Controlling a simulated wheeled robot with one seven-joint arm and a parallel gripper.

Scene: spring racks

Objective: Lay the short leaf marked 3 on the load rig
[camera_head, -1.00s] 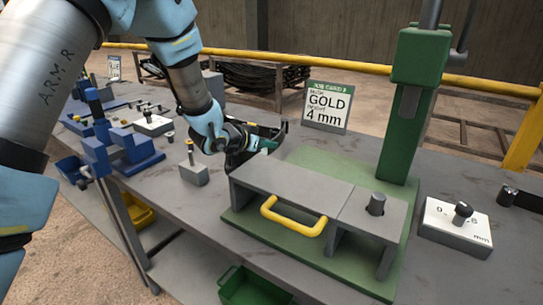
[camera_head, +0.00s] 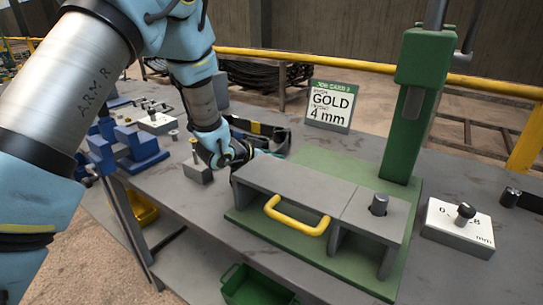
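The green press on the bench, which I take to be the load rig, has a flat green base (camera_head: 335,262), a green column (camera_head: 409,115) and grey blocks (camera_head: 290,190) with a yellow handle (camera_head: 296,216). My gripper (camera_head: 243,160) is low, just behind the left end of the grey blocks. Its fingertips are mostly hidden there, so I cannot see whether they hold anything. I cannot make out a leaf marked 3.
A black tray (camera_head: 279,140) lies behind my gripper. A job card (camera_head: 330,106) reads GOLD, 4 mm. A small grey block with a brass pin (camera_head: 197,170) stands left of my gripper.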

